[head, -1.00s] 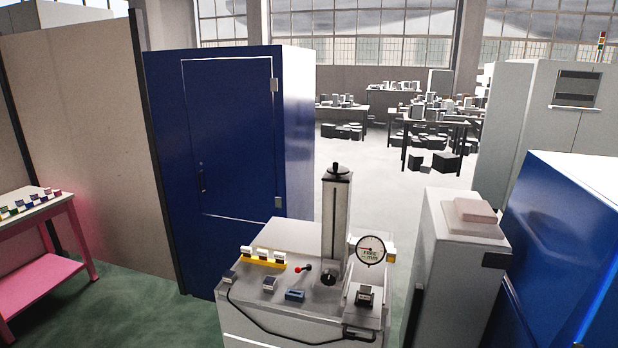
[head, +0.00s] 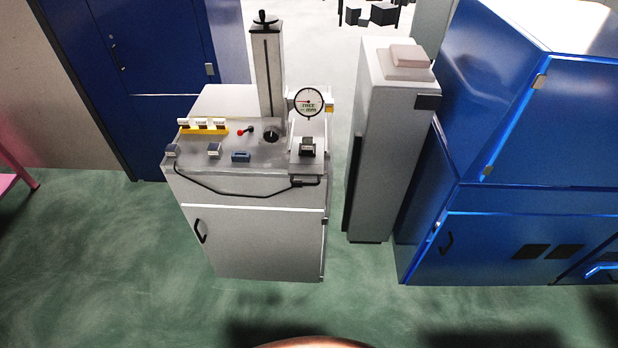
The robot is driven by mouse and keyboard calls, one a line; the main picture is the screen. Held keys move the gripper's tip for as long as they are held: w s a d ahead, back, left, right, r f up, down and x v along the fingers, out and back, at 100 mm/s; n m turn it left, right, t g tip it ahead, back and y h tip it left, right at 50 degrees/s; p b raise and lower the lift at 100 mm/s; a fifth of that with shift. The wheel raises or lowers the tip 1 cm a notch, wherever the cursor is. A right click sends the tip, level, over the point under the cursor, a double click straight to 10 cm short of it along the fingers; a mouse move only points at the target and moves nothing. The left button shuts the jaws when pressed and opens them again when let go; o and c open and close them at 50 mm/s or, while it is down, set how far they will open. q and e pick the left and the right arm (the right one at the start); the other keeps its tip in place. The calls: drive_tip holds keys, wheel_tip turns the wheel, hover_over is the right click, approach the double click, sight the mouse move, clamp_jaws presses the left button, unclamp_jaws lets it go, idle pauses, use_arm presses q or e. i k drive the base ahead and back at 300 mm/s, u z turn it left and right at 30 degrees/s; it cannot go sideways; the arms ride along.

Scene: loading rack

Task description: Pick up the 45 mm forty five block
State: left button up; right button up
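A grey cabinet (head: 260,240) stands ahead with a gauge stand on its top. On that top, a yellow rack (head: 205,131) holds three white-faced blocks (head: 202,124). Small grey blocks lie nearby, one at the left corner (head: 172,151) and one nearer the middle (head: 214,149). A blue piece (head: 241,156) lies right of them. A dark block with a pale face (head: 307,147) sits under the round dial (head: 308,102). The lettering is too small to read, so I cannot tell which block is the 45 mm one. Neither of my grippers is in view.
The gauge column (head: 268,75) rises at the back of the cabinet top. A black cable (head: 235,193) hangs along its front edge. A tall grey cabinet (head: 385,150) and a large blue machine (head: 510,190) stand to the right. Green floor (head: 150,260) is clear in front.

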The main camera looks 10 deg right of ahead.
sight(307, 142)
drive_tip(key=u, duration=0.45)
drive_tip(key=i, duration=0.95)
drive_tip(key=z, duration=0.2)
